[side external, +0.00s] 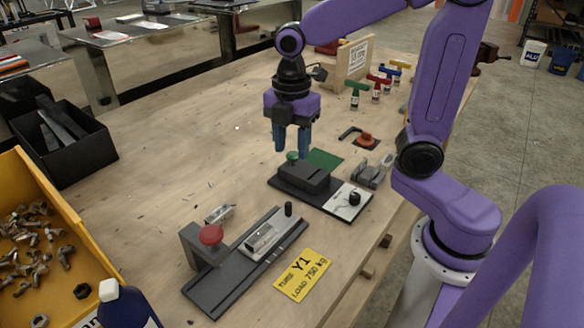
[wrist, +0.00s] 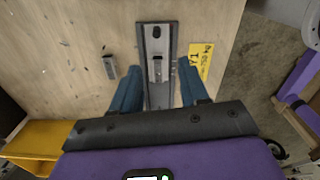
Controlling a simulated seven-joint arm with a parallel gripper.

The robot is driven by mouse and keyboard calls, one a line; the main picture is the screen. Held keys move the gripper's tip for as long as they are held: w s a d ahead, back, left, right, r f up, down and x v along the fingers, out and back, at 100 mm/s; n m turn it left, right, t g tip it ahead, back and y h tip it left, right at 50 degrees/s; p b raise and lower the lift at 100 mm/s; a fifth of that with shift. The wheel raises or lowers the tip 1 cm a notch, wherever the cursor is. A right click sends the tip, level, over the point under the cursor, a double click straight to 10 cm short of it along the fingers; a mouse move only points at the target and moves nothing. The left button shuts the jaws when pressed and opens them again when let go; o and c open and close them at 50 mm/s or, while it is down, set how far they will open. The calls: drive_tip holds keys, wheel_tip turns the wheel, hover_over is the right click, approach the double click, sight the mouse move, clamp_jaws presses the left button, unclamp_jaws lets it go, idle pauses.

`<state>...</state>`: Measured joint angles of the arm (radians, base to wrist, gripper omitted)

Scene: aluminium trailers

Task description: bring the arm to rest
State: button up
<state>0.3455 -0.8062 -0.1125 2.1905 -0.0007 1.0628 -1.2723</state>
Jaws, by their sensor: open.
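My gripper (side external: 292,148) is purple with blue fingers and hangs pointing down above the wooden table (side external: 185,130). In the side view it appears just behind a dark block fixture (side external: 303,177). In the wrist view the two blue fingers of my gripper (wrist: 159,80) stand apart with nothing held between them. Between and beyond them lies a long dark rail fixture (wrist: 158,95) with a silver piece on it. That rail fixture (side external: 222,283) also shows at the front of the table in the side view, with a red knob at its left.
A yellow label (side external: 302,274) lies beside the rail fixture. A loose metal piece (side external: 219,214) lies near it. A yellow bin of bolts (side external: 75,235) and a black box (side external: 75,165) stand at the left. Several coloured T-handled tools (side external: 376,87) stand at the back right.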

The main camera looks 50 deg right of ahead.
drive_tip(key=s+f+m, duration=0.1)
drive_tip(key=s+m, duration=0.2)
drive_tip(key=s, duration=0.6)
drive_tip(key=s+f+m, duration=0.2)
drive_tip(key=s+m, duration=0.2)
drive_tip(key=s, duration=0.5)
drive_tip(key=shift+d+f, duration=0.25)
drive_tip(key=shift+d, duration=0.2)
